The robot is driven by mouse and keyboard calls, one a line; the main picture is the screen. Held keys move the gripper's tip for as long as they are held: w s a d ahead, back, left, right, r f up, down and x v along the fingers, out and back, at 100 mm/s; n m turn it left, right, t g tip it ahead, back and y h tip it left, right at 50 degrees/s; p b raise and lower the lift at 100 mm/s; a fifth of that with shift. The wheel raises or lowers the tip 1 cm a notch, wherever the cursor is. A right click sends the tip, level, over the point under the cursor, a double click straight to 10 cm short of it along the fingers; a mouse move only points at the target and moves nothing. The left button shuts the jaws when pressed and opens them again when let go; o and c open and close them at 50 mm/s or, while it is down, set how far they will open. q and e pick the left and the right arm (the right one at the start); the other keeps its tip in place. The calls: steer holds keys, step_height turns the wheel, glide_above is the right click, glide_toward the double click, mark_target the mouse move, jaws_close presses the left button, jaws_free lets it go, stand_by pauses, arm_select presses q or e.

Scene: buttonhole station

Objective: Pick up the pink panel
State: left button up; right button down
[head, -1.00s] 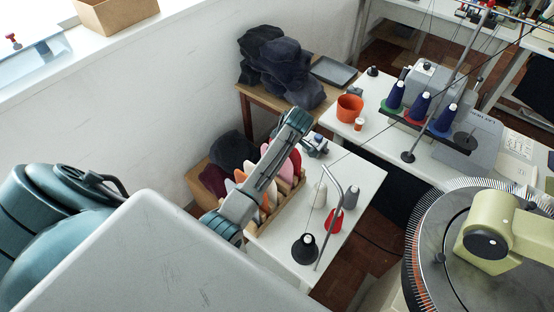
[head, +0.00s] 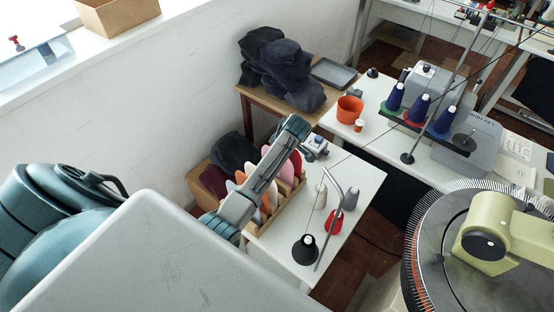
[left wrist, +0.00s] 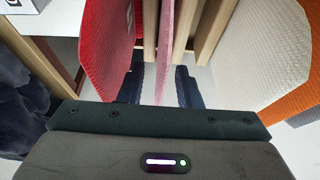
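The pink panel (left wrist: 165,45) stands on edge in a wooden rack. In the left wrist view it hangs between the two dark fingers of my left gripper (left wrist: 160,80), with a gap on each side. My left gripper is open, straddling the panel without visible contact. In the head view the pink panel (head: 286,174) shows beside my left arm, which covers part of the rack; the fingers are hidden there. My right gripper is not in view.
A red panel (left wrist: 104,42) stands close on the left, a cream panel (left wrist: 247,52) on the right, with an orange panel (left wrist: 300,95) beyond. Wooden slats separate them. A black thread cone (head: 305,250) and a thin stand are on the white table (head: 352,178) nearby.

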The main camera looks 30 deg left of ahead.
arm_select(q)
steer(key=shift+c, duration=0.2)
jaws_close()
step_height(320, 180, up, 10)
steer(key=b, duration=0.3)
steer(key=shift+f, duration=0.15)
steer(key=shift+r, duration=0.45)
